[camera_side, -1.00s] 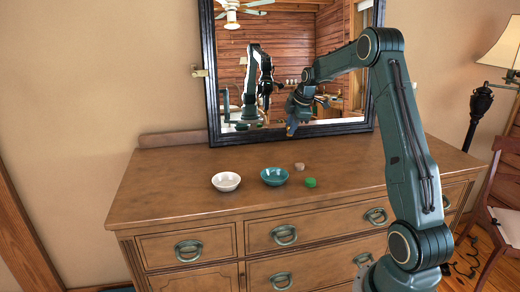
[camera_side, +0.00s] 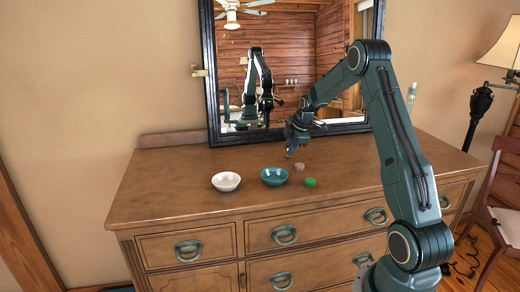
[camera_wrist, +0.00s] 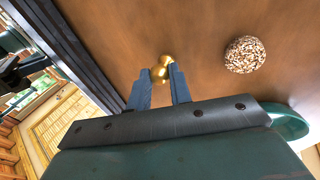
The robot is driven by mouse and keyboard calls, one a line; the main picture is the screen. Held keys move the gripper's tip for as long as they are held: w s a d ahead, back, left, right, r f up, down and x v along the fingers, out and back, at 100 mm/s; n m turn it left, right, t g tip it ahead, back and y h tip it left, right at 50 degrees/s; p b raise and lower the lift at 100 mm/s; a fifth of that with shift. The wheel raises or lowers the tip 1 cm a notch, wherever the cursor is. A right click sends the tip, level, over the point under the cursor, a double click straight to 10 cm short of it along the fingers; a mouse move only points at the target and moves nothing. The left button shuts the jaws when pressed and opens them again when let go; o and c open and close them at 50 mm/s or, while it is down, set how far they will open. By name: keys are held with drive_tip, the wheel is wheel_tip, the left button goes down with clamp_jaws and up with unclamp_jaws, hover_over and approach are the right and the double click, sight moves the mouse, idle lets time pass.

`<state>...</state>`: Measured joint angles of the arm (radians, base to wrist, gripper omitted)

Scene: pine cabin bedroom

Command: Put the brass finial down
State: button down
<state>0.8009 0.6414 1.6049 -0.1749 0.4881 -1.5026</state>
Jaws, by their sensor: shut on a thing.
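My gripper (camera_side: 290,152) is low over the back part of the dresser top, behind the teal bowl. In the wrist view my gripper (camera_wrist: 161,84) has its two blue fingers shut on the brass finial (camera_wrist: 164,68), a small shiny gold piece whose rounded end shows between and beyond the fingertips.
The dresser top (camera_side: 160,190) carries a white bowl (camera_side: 226,181), a teal bowl (camera_side: 274,177), a green piece (camera_side: 310,182) and a speckled brown ball (camera_wrist: 245,55) close to my gripper. A black-framed mirror (camera_side: 214,110) stands behind. The dresser's left side is clear.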

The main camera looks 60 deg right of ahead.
drive_tip(key=shift+f, duration=0.3)
drive_tip(key=c, duration=1.3)
unclamp_jaws()
drive_tip(key=shift+r, duration=0.1)
drive_tip(key=v, duration=1.2)
